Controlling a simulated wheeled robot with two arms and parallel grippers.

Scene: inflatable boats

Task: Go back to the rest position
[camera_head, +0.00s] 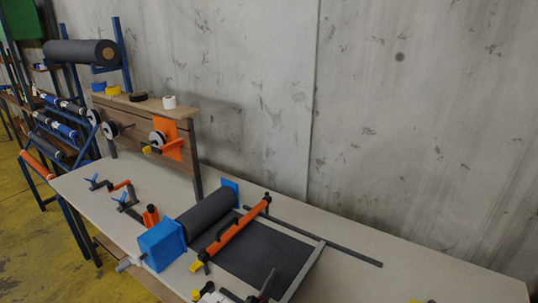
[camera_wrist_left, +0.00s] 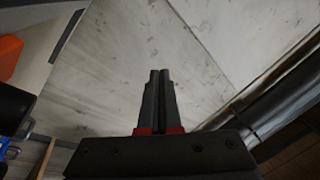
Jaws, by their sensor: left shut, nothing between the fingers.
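My left gripper (camera_wrist_left: 160,73) is shut and empty in the left wrist view, its two dark fingers side by side. Behind the fingertips is only a pale, scuffed grey surface. Dark parts show at the bottom edge of the head view, but I cannot tell clearly which belong to my gripper. My right gripper is not clearly in view.
The long workbench (camera_head: 420,270) carries a dark roll (camera_head: 207,212) beside a blue block (camera_head: 161,244), and an orange bar (camera_head: 236,236) over a dark sheet (camera_head: 262,258). A wooden panel (camera_head: 180,110) and roll rack stand at left. A grey wall (camera_head: 420,120) is behind.

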